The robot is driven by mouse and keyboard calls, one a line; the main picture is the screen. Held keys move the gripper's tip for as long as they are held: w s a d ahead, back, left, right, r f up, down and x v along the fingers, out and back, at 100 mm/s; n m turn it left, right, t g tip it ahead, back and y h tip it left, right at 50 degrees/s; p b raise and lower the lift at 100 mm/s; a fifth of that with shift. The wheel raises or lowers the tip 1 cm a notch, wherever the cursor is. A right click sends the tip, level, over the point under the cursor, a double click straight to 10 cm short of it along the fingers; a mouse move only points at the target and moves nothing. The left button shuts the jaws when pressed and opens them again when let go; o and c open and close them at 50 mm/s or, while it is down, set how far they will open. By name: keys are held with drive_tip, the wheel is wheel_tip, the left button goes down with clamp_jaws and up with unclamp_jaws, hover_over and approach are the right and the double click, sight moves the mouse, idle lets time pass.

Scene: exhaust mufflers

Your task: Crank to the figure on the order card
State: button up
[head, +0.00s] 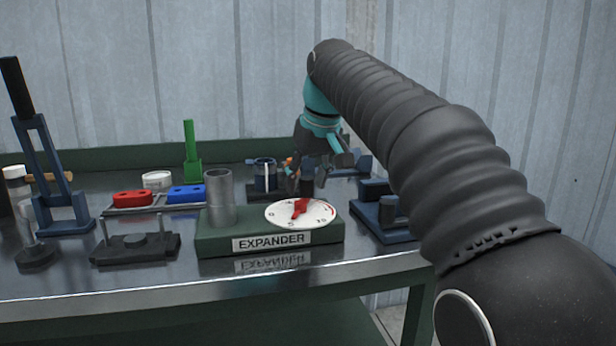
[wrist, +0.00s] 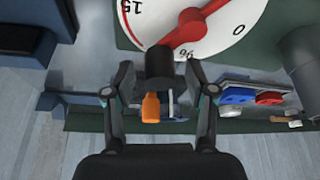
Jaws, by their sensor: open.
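The green expander block (head: 215,246) stands on the bench with a grey upright tube (head: 220,195) on its left. Its white dial (head: 285,218) has a red pointer (head: 300,207); in the wrist view the dial (wrist: 150,22) shows 0, 15 and a % mark. The pointer's exact reading is unclear. A black knob (wrist: 160,62) sits by the dial's far edge. My gripper (wrist: 160,78) is open, with one finger on each side of the knob and gaps visible. In the head view my gripper (head: 307,182) is behind the dial. I see no readable order card.
Red (head: 132,198) and blue (head: 186,194) blocks lie on a rack left of the tube. A green upright piece (head: 191,155) stands behind, a blue lever press (head: 62,215) at far left. A blue fixture (head: 384,218) stands close right of the expander.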

drive_tip(key=v, duration=1.2)
drive_tip(key=shift+w, duration=0.1)
drive_tip(key=s+d+f+m+h, duration=0.1)
drive_tip(key=s+d+f+m, duration=0.2)
drive_tip(key=s+d+f, duration=0.7)
drive_tip(key=s+d+f+m, duration=0.1)
drive_tip(key=s+d+f, duration=0.1)
drive_tip(key=s+f, duration=0.3)
drive_tip(key=s+d+f+m+t+h, duration=0.1)
drive_tip(key=s+f, duration=0.4)
drive_tip(key=f, duration=0.6)
drive_tip(key=s+d+f+m, duration=0.1)
drive_tip(key=s+d+f, duration=0.2)
drive_tip(key=f, duration=0.6)
drive_tip(key=shift+s+t, duration=0.3)
drive_tip(key=shift+s, duration=0.8)
